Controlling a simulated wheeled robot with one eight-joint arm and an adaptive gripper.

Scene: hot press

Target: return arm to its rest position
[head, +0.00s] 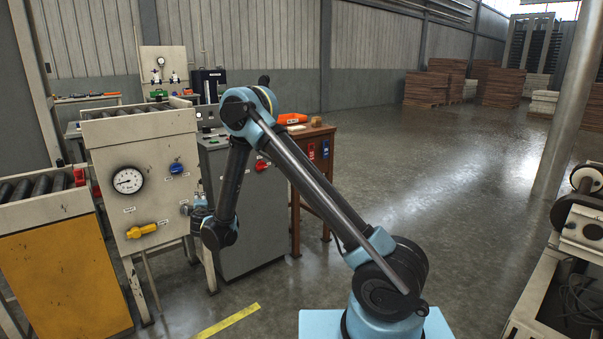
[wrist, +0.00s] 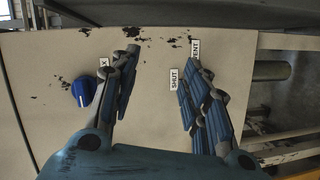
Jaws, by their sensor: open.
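My arm stands in the middle of the head view, its elbow raised and its forearm hanging down to the left. My gripper (head: 194,208) is at the right edge of a cream machine panel (head: 143,185). In the wrist view my gripper (wrist: 163,62) is open, its two blue-padded fingers apart and pointing at the panel (wrist: 150,95). A blue knob (wrist: 83,93) is left of the left finger. Labels, one reading SHUT (wrist: 174,80), are by the right finger, which may hide part of the panel. Contact cannot be told.
The panel also has a gauge (head: 128,180) and a yellow valve handle (head: 142,231). A grey cabinet (head: 240,215) with a red knob stands close behind my gripper. A wooden table (head: 313,150) is behind my arm. Open floor (head: 440,170) lies to the right.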

